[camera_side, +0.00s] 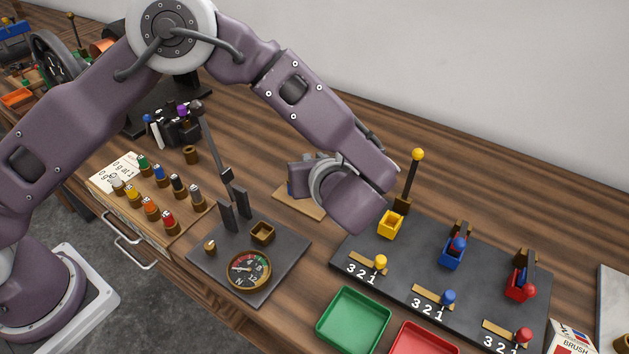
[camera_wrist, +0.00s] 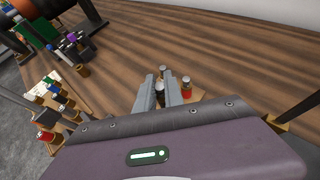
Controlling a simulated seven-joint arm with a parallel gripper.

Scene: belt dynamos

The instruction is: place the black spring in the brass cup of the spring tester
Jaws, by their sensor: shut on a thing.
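My gripper (camera_wrist: 159,92) shows its two grey fingers in the wrist view, shut on a small dark thing that appears to be the black spring (camera_wrist: 159,86); the fingers hide most of it. In the side view the wrist hides most of the gripper, which is low over a small wooden board (camera_side: 298,203). The spring tester (camera_side: 285,255) is a dark plate with a round dial, two upright posts and a raised lever. Its square brass cup (camera_side: 262,232) looks empty. My gripper is to the right of and behind the cup, apart from it.
A red spring (camera_wrist: 187,90) is close beside the fingers. A dark board (camera_side: 345,255) with coloured cups and levers is at right. A green tray (camera_side: 353,320) is in front.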

